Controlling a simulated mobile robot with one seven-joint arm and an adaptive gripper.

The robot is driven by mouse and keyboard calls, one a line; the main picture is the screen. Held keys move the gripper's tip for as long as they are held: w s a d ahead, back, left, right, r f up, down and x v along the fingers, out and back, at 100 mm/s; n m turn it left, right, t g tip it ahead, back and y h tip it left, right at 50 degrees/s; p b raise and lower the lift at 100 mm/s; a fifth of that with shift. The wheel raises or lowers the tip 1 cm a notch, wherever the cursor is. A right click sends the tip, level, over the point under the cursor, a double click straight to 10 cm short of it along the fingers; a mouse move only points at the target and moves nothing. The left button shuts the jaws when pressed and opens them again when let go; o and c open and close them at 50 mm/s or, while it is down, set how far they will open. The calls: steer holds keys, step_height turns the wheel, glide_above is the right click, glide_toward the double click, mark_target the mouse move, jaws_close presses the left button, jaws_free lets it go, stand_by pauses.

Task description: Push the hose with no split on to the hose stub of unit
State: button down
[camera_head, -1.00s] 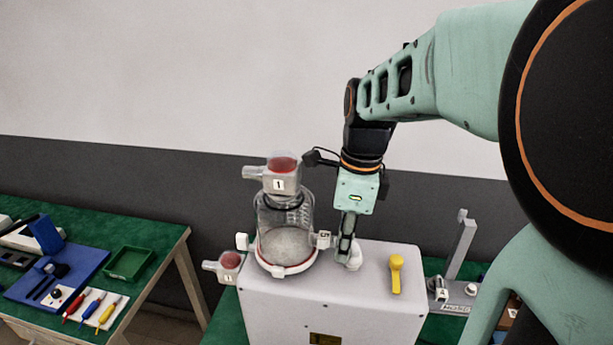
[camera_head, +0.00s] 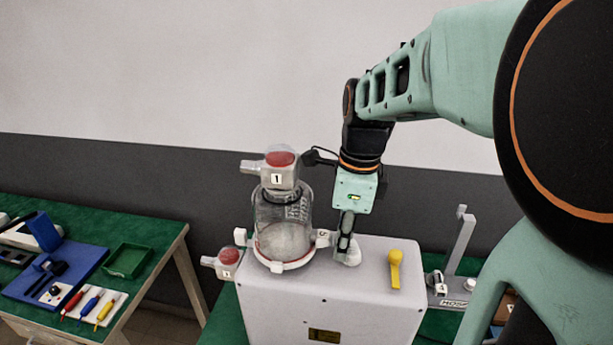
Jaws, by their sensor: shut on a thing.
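The pump unit is a pale box (camera_head: 290,300) with a clear canister (camera_head: 284,228) on top. The canister has a grey cap (camera_head: 279,180) with a red top, marked 1, and a stub pointing left. A second red-topped grey fitting (camera_head: 228,262) sticks out at the unit's left side. My gripper (camera_head: 347,248) points down just right of the canister, shut on a small white part (camera_head: 352,259) at the box's top. The fingers partly hide this part, and I cannot tell what it is. I cannot make out any hose or a split.
A yellow lever (camera_head: 395,268) stands on the box, right of my gripper. A grey fixture (camera_head: 456,288) with an upright post and a partly readable label is further right. On the left bench are a green tray (camera_head: 130,261), a blue holder and several coloured tools.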

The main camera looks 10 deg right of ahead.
steer(key=shift+f, duration=0.1)
steer(key=c, duration=1.7)
jaws_free()
